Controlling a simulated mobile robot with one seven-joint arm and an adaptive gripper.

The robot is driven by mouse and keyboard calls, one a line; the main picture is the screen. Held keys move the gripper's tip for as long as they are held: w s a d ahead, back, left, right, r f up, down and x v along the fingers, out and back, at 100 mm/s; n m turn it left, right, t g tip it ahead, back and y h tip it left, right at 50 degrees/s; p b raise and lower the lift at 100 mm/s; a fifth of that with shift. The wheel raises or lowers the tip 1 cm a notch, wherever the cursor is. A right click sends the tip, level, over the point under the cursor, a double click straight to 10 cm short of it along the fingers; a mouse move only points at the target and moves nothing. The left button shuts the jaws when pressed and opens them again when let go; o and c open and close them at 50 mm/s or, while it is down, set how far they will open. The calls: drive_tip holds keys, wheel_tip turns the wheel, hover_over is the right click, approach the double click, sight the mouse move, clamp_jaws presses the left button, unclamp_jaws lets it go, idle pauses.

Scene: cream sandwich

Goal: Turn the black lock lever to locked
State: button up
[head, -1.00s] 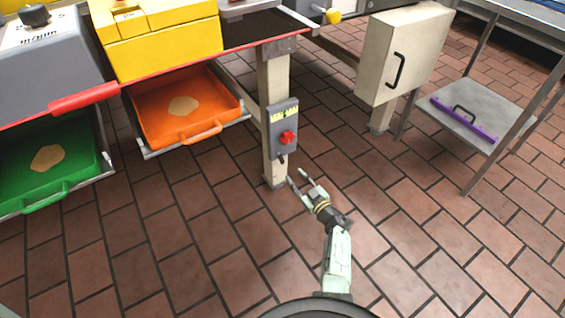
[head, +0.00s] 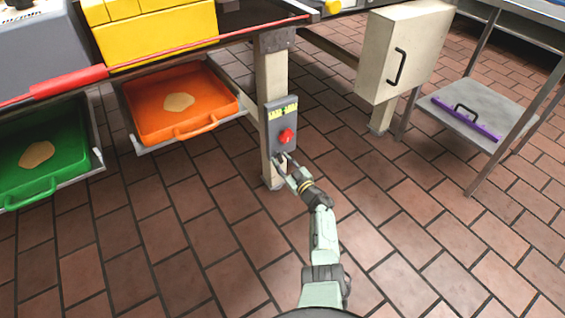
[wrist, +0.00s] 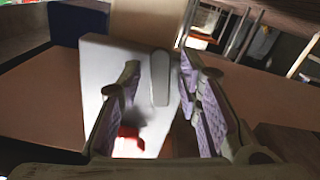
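A grey control box (head: 283,118) with yellow labels and a red knob (head: 286,136) is mounted on a cream post. My gripper (head: 281,162) is at the lower end of this box, and its fingers cover most of the black lever there in the head view. In the wrist view my gripper (wrist: 163,100) is open, with one finger on each side. A rounded grey bar (wrist: 160,78), which looks like the lever, stands between the fingers with gaps visible. The red knob (wrist: 130,142) shows low at the left finger. I cannot tell whether a finger touches the lever.
The cream post (head: 271,80) stands directly behind the box. An orange drawer (head: 205,122) and a green drawer (head: 60,165) hang open to the left. A cream cabinet (head: 385,55) and a shelf with a purple-edged item (head: 467,119) are to the right. The tiled floor in front is clear.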

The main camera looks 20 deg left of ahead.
clamp_jaws()
idle(0.5)
drive_tip(key=n+b, duration=0.1)
drive_tip(key=n, duration=0.3)
drive_tip(key=w+r+n+b, duration=0.1)
drive_tip(key=n, duration=0.3)
drive_tip(key=d+n+b, duration=0.1)
drive_tip(key=n+b, duration=0.1)
drive_tip(key=n, duration=0.1)
drive_tip(key=shift+w+r+n, duration=0.2)
drive_tip(key=shift+r+n, duration=0.05)
drive_tip(key=shift+n, duration=0.15)
drive_tip(key=shift+r+n+b, duration=0.2)
drive_tip(key=shift+n+b, duration=0.05)
drive_tip(key=shift+n, duration=0.65)
drive_tip(key=shift+r+n+b, duration=0.2)
drive_tip(key=shift+n+b, duration=0.05)
drive_tip(key=shift+n, duration=0.65)
